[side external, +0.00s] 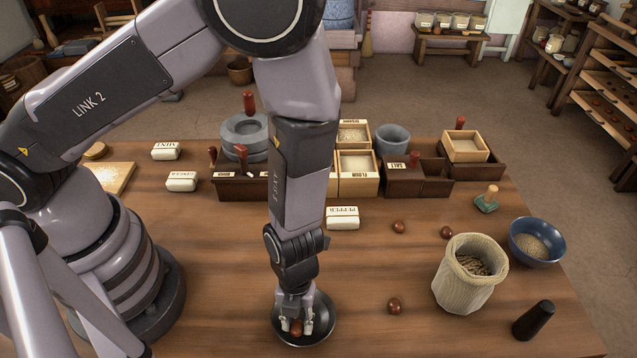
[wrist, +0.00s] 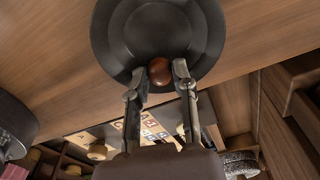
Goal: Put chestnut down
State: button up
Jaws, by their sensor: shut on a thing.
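A brown chestnut (side external: 296,327) is held between the fingertips of my gripper (side external: 297,322). My gripper points down over a dark round bowl (side external: 325,333) at the table's front edge. In the wrist view the chestnut (wrist: 160,71) sits between the two fingertips (wrist: 158,76), over the lower inside of the dark bowl (wrist: 150,28). I cannot tell whether the chestnut touches the bowl. Three other chestnuts lie loose on the table: one near the front (side external: 394,306), one farther back (side external: 399,226) and one by the sack (side external: 447,232).
An open cloth sack (side external: 462,290), a blue bowl of grain (side external: 537,243) and a black pestle-like piece (side external: 533,320) stand at the right. A pepper block (side external: 342,218), wooden boxes (side external: 358,175) and a stone quern (side external: 245,138) stand behind. The table between bowl and sack is mostly clear.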

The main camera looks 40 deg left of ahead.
jog(key=shift+f, duration=0.3)
jog(key=o, duration=0.5)
jog(key=shift+r, duration=0.1)
